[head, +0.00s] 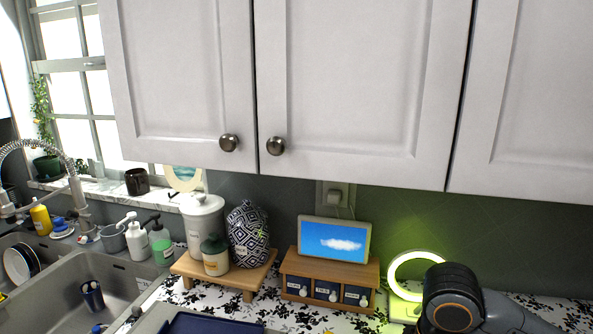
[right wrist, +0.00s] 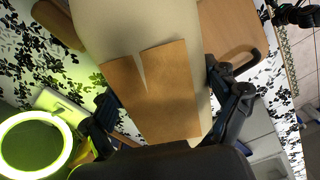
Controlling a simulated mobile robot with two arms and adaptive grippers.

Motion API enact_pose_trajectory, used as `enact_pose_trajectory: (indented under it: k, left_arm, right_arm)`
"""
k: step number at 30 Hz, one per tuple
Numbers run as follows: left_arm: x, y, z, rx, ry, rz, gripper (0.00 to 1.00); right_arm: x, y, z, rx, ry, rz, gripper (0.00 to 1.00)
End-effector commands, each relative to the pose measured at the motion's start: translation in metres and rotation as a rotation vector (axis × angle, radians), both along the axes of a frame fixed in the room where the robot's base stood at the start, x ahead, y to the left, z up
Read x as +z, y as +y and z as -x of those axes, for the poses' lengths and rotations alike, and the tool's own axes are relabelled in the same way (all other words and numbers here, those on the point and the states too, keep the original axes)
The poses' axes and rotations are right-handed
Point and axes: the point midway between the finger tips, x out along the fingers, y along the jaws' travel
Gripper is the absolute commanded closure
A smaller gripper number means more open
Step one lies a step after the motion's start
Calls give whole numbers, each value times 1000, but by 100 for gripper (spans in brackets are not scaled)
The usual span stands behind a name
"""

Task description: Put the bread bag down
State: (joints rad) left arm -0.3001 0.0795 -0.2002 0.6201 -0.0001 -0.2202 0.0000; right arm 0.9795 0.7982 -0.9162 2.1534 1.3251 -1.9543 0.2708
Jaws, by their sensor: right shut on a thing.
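The bread bag (right wrist: 125,20) appears in the right wrist view as a cream, smooth-sided thing with a brown paper-like panel (right wrist: 155,90) that has a slit at its top edge. My right gripper (right wrist: 168,112) is shut on it, with one dark finger on each side. The bag's far end runs out of the top of the picture, so I cannot tell whether it touches the counter. In the head view, the bag and right gripper are not visible; only a dark part of my right arm shows at the lower right. My left gripper is in neither view.
The floral counter (right wrist: 28,52) lies below. A glowing ring lamp (head: 392,274) stands by my right arm.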

Motion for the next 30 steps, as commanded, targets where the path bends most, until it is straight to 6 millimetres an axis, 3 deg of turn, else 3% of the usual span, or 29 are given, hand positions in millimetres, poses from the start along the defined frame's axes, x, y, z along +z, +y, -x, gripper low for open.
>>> enact_pose_trajectory:
  k: [9, 15, 21, 30]
  left_arm:
    - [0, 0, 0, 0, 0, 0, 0]
    - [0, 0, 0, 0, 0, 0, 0]
    - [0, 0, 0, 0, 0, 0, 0]
    - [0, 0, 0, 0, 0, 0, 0]
  right_arm:
    - [-12, 1, 17, -549, -1, -3, 60]
    - [-17, 1, 25, -793, 1, -5, 60]
    - [-18, 1, 27, -894, -3, -6, 60]
    - [-18, 1, 27, -904, -3, -6, 60]
